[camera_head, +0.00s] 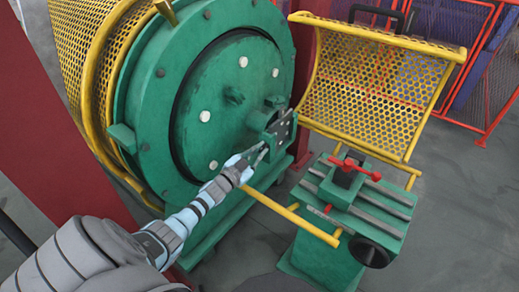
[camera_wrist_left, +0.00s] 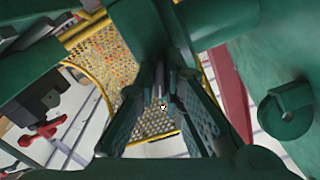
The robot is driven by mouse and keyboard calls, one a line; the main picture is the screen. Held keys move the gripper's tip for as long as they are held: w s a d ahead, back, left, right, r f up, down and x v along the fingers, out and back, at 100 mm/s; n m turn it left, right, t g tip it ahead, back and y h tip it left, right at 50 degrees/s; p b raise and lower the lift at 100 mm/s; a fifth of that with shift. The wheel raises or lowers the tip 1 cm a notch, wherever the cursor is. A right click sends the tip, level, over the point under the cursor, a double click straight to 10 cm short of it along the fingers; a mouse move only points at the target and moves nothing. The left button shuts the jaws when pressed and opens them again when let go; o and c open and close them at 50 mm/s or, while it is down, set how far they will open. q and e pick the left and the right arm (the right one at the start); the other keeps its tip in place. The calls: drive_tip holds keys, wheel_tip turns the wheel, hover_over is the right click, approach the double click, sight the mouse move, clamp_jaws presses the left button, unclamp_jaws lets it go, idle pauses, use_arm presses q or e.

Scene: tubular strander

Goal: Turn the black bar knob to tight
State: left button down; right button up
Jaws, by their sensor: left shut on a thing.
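The black bar knob (camera_head: 283,126) sits on a small green bracket at the lower right of the big round green disc (camera_head: 222,100). My left gripper (camera_head: 264,150) reaches in from the lower left, with its fingertips at the knob's near end. In the left wrist view my left gripper (camera_wrist_left: 163,104) has its two fingers close together around a narrow dark piece, which I take to be the bar knob. The fingers hide much of that contact, and the knob's exact angle is hard to read. My right gripper is not in view.
A yellow mesh guard (camera_head: 372,85) stands open at the right. Below it is a green stand (camera_head: 345,215) with rails and a red handle (camera_head: 348,166). A yellow bar (camera_head: 290,216) runs low in front of the disc. Grey floor (camera_head: 450,230) is clear at right.

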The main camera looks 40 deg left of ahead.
use_arm(q)
drive_tip(key=n, duration=0.3)
drive_tip(key=n+p, duration=0.1)
drive_tip(key=shift+w+r+n, duration=0.15)
drive_tip(key=shift+r+n, duration=0.15)
drive_tip(key=shift+n, duration=0.1)
idle(0.4)
drive_tip(key=c, duration=1.7)
unclamp_jaws()
drive_tip(key=shift+d+f, duration=0.1)
drive_tip(key=shift+f, duration=0.1)
drive_tip(key=s, duration=1.2)
drive_tip(key=shift+d, duration=0.15)
